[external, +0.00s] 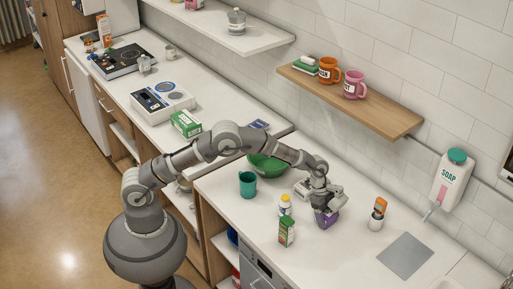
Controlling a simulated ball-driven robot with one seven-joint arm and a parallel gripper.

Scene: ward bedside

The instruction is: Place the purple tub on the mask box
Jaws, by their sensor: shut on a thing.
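The purple tub (327,220) is at the right counter, under my gripper (326,207). My gripper is shut on the tub from above and hides its upper part. I cannot tell whether the tub touches the counter. A green and white box (186,124) lies on the left counter, far to the left of my gripper. It looks like the mask box, but its label is too small to read.
An orange-topped bottle (377,214) and a grey mat (405,256) are right. A device (162,101) sits beyond the green box.

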